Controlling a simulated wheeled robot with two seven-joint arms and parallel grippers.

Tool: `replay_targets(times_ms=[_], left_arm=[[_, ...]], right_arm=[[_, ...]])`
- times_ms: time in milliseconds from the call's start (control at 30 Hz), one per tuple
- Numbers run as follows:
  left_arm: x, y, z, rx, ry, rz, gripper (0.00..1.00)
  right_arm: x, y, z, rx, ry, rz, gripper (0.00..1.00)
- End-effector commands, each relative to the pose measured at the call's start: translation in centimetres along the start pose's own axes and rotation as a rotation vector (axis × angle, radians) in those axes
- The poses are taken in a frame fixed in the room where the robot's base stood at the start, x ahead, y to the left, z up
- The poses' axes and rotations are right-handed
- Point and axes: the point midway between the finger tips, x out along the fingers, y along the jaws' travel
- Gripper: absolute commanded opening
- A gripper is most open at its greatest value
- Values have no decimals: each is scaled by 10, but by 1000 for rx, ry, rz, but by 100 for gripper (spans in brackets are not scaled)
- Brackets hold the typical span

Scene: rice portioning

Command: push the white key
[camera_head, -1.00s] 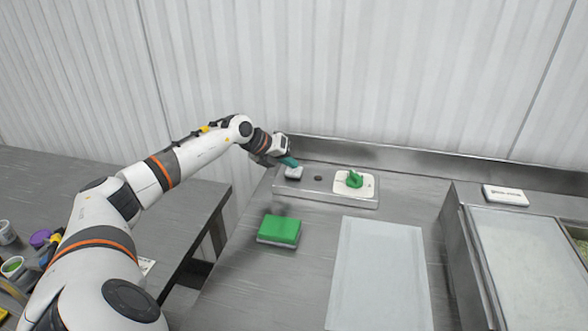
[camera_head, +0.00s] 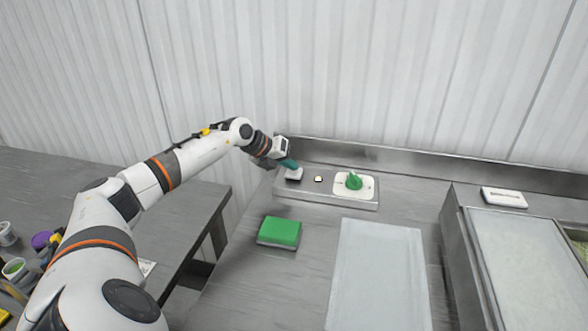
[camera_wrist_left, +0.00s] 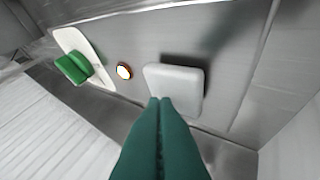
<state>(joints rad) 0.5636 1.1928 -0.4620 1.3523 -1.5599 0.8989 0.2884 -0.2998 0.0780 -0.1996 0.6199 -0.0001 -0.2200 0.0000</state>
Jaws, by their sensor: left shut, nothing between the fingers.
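The white key (camera_head: 294,175) sits at the left end of a metal panel (camera_head: 330,199) at the back of the counter. It also shows in the left wrist view (camera_wrist_left: 176,82) as a rounded white square. My left gripper (camera_head: 295,166) is shut and empty, its teal fingers pointing down at the key. In the left wrist view the fingertips (camera_wrist_left: 160,100) overlap the near edge of the key and appear to touch it. A small round lamp (camera_head: 318,179) beside the key is lit. My right gripper is not in view.
A green knob (camera_head: 354,181) on a white plate stands at the panel's right. A green-topped block (camera_head: 279,231) and a pale flat sheet (camera_head: 380,275) lie on the counter in front. The metal back ledge (camera_head: 400,160) runs close behind the panel.

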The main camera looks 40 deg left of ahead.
Motion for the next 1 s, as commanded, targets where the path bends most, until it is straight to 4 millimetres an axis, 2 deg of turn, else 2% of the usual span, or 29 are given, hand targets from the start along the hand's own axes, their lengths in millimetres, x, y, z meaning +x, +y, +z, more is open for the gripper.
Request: replay_targets(times_ms=[267,800,1000], left_arm=[[-4,2,-3,1,3,0,0],[-41,29,-30,1,3,1,0],[-42,31,-31,1,2,1,0]], right_arm=[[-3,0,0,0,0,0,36],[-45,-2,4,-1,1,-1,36],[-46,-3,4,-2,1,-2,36]])
